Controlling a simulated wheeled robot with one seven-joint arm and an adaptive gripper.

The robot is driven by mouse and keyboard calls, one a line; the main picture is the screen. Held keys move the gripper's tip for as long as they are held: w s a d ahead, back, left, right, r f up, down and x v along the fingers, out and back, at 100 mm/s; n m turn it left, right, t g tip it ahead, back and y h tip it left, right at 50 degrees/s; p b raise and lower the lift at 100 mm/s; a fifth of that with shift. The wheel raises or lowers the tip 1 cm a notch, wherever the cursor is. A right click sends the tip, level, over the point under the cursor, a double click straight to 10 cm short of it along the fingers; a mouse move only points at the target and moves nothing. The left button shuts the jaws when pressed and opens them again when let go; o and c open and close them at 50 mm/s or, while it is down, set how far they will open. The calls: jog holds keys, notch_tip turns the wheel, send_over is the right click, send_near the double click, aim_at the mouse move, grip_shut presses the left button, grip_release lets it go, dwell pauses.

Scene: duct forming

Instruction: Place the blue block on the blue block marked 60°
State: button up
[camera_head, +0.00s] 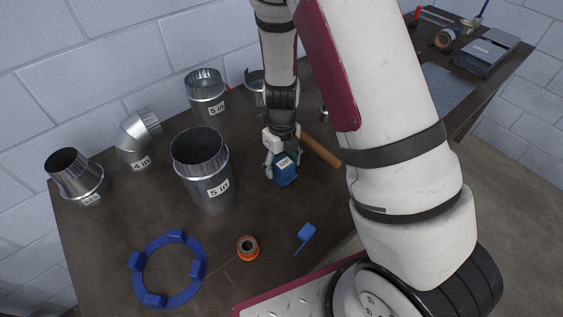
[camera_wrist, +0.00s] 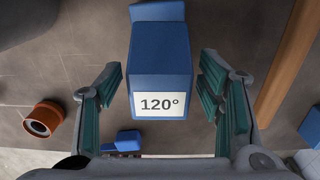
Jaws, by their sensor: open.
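A blue block (camera_head: 284,178) with a white label stands on the dark table under my gripper (camera_head: 282,155). In the wrist view the blue block (camera_wrist: 160,60) fills the middle and its label reads 120°. My gripper (camera_wrist: 162,72) is open, with one green-padded finger on each side of this block and a visible gap to each side. A blue piece also shows at the block's far end in the wrist view; I cannot tell whether it is separate. No label reading 60° can be read in either view. A blue edge (camera_wrist: 312,128) at the wrist view's right is cut off.
Metal ducts stand left of the block, the nearest (camera_head: 203,170) marked 5 in. A blue ring (camera_head: 137,278), an orange spool (camera_head: 247,249) and a small blue tool (camera_head: 306,232) lie nearer me. A wooden bar (camera_head: 320,151) lies close on the right. My arm hides part of the table.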

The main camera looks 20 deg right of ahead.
jog(key=shift+r, duration=0.1)
notch_tip(320, 180, up, 12)
notch_tip(320, 180, up, 8)
jog(key=n+t+y, duration=0.1)
jog(key=n, duration=0.7)
send_over(282, 160)
jog(key=s+a, duration=0.1)
jog(key=s, duration=0.2)
jog(key=s+d+r+n+t+h, duration=0.1)
jog(key=s+r+n+t, duration=0.3)
jog(key=s+r+n, duration=1.1)
jog(key=s+n, duration=0.1)
jog(key=n, duration=0.8)
jog(key=shift+r+t, duration=0.2)
jog(key=shift+t, duration=0.1)
jog(key=shift+w, duration=0.1)
